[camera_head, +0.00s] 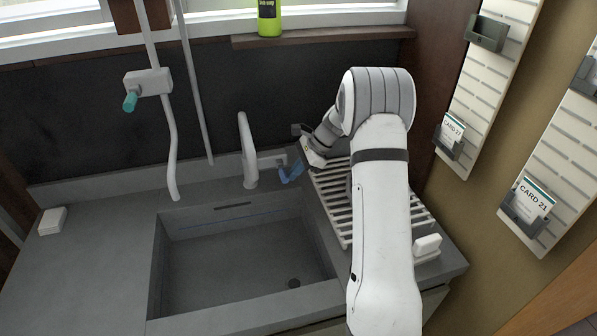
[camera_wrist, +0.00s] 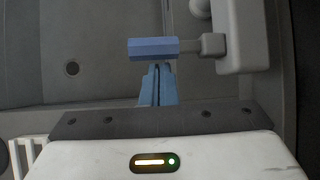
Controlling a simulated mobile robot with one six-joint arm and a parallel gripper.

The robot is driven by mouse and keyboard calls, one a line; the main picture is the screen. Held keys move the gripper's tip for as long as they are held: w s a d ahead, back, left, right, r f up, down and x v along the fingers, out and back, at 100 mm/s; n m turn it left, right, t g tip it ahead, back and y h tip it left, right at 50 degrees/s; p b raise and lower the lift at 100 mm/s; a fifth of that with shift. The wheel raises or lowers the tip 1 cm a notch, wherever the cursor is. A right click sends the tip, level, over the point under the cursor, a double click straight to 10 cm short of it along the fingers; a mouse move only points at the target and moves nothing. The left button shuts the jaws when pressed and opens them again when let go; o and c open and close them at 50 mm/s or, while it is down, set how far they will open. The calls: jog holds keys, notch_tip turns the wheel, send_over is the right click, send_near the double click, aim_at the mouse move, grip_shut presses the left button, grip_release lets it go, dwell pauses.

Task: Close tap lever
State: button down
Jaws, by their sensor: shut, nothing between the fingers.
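The tap (camera_head: 248,150) is a pale upright spout behind the sink. Its lever has a blue handle (camera_wrist: 153,48) on a grey stem (camera_wrist: 212,45), which reaches left from the pale tap body (camera_wrist: 245,35) in the wrist view. My gripper's blue fingers (camera_wrist: 158,68) are shut and empty, with their tips right at the handle's near edge; I cannot tell whether they touch. In the head view the blue handle and fingers run together to the right of the tap, beside my wrist.
The grey sink basin (camera_head: 225,270) lies in front of the tap. A white slatted rack (camera_head: 335,205) stands to its right, beneath my arm. A green bottle (camera_head: 269,17) stands on the ledge.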

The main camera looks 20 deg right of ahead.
jog(key=d+r+b, duration=0.1)
jog(key=d+r, duration=0.4)
jog(key=d, duration=0.3)
jog(key=s+a+r+n+h, duration=0.2)
jog(key=s+a+r+n, duration=0.25)
jog(key=s, duration=0.35)
jog(key=s+a+r+n+h, duration=0.2)
jog(key=s+a+r+n, duration=0.25)
jog(key=s, duration=0.45)
jog(key=s+a+f+n+t+h, duration=0.1)
jog(key=s+n, duration=0.7)
jog(key=s, duration=1)
jog(key=shift+a+n+t+h, duration=0.3)
jog(key=shift+a+t+h, duration=0.15)
jog(key=shift+h, duration=0.55)
jog(key=shift+s, duration=0.15)
